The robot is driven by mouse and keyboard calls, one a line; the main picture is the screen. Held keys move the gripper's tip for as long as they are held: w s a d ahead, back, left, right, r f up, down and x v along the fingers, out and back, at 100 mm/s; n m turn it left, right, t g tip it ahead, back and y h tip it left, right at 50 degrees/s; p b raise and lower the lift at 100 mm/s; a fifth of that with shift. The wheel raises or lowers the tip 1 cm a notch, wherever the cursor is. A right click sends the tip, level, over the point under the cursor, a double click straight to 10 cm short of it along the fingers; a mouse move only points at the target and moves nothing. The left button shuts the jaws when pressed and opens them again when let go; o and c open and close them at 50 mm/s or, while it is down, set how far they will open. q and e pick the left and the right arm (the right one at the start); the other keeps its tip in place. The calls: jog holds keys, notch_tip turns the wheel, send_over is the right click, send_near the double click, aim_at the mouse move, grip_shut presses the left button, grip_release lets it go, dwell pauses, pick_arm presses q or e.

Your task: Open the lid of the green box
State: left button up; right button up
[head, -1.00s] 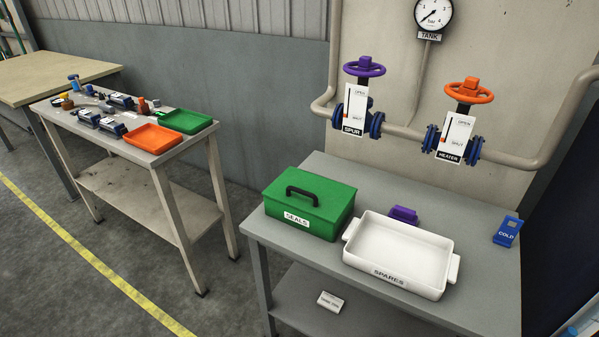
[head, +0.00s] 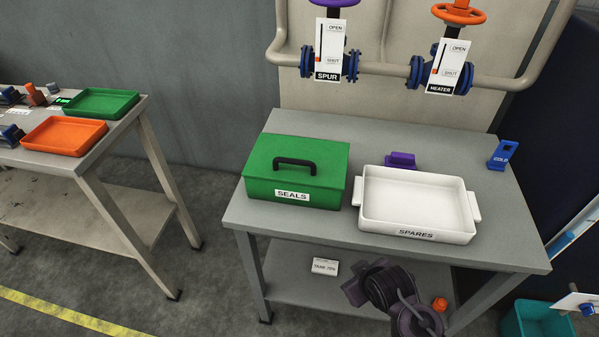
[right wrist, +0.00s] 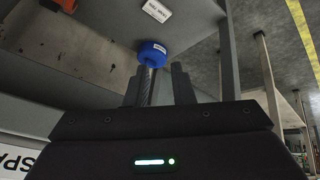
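The green box (head: 295,171), labelled SEALS, stands on the left part of the grey table. Its lid is shut, with a black handle (head: 295,162) on top. A dark arm end (head: 390,293), seemingly my right one, is low at the table's front edge, below the white tray and well apart from the box. In the right wrist view my right gripper (right wrist: 164,85) shows two dark fingers with a gap between them. A round blue piece on a ridged stem is by the fingertips; I cannot tell whether they touch it. My left gripper is out of view.
A white SPARES tray (head: 418,203) stands close to the box's right. A purple block (head: 401,160) and a blue COLD holder (head: 503,154) are behind it. Pipes with two valves run above the table. A side table (head: 88,160) with green and orange trays is left.

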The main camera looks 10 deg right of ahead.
aim_at(296, 164)
jog(key=w+a+r+n+t, duration=0.1)
jog(key=w+r+n+t, duration=0.1)
jog(key=r, duration=0.2)
jog(key=w+a+r+n+t+y, duration=0.1)
jog(key=w+a+r+n+t, duration=0.1)
jog(key=r, duration=0.3)
jog(key=w+a+r+n+t+y+b, duration=0.1)
jog(key=w+r+n, duration=0.2)
jog(key=w+r, duration=0.1)
jog(key=shift+w+a+r+n+t, duration=0.2)
jog(key=shift+a+r+n+t, duration=0.2)
jog(key=shift+r, duration=0.15)
jog(key=w+a+r+n+t+y, duration=0.1)
jog(key=w+a+n, duration=0.1)
jog(key=w+n, duration=0.1)
jog(key=w+a+r+n+t+y, duration=0.1)
jog(key=w+a+r+n+y, duration=0.1)
jog(key=w, duration=0.2)
jog(key=w+a+r+n+y+p, duration=0.1)
jog(key=w+a+r+n+y, duration=0.1)
jog(key=w+a+n, duration=0.1)
jog(key=shift+w+r+n+t, duration=0.1)
jog(key=shift+w+n+t, duration=0.25)
jog(key=shift+w, duration=0.2)
jog(key=shift+c, duration=0.3)
grip_shut()
